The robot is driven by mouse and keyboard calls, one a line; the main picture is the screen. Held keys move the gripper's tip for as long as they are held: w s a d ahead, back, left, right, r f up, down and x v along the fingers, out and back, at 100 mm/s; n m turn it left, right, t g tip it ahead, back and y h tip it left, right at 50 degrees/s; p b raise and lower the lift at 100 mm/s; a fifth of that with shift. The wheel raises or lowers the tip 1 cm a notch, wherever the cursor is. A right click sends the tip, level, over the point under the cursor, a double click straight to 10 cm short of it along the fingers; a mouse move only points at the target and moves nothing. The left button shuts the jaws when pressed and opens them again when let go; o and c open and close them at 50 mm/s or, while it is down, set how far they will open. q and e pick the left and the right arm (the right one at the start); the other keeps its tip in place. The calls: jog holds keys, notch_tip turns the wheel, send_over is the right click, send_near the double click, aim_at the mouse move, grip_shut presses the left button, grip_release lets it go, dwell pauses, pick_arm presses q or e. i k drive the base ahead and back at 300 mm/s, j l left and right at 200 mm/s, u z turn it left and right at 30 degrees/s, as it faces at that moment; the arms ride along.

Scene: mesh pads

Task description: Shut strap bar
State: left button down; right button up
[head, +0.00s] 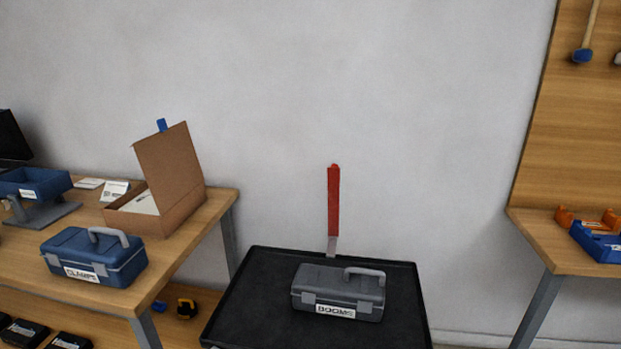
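A red bar (334,200) stands upright against the pale wall, with a short grey metal piece (332,246) at its lower end. That lower end meets the back edge of a black tray-like surface (262,296); whether it is hinged there I cannot tell. A dark grey toolbox (325,286) labelled "BOOMS" sits on the black surface, in front of the bar. Its lid is shut and its light grey handle is on top. Neither of my grippers is in view.
On the wooden table (218,206) at left are a blue toolbox (85,258), an open cardboard box (168,185) and a blue tray (35,182). At right, a wooden bench (548,241) holds blue and orange bins (598,243). Bare floor space separates the bench from the black surface.

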aim_at(332, 172)
jog(key=i+l+u, duration=0.2)
jog(key=l+u, duration=0.7)
jog(key=l, duration=0.2)
jog(key=l+u, duration=0.4)
jog(key=l, duration=0.25)
jog(key=l+u, duration=0.45)
jog(key=l, duration=0.15)
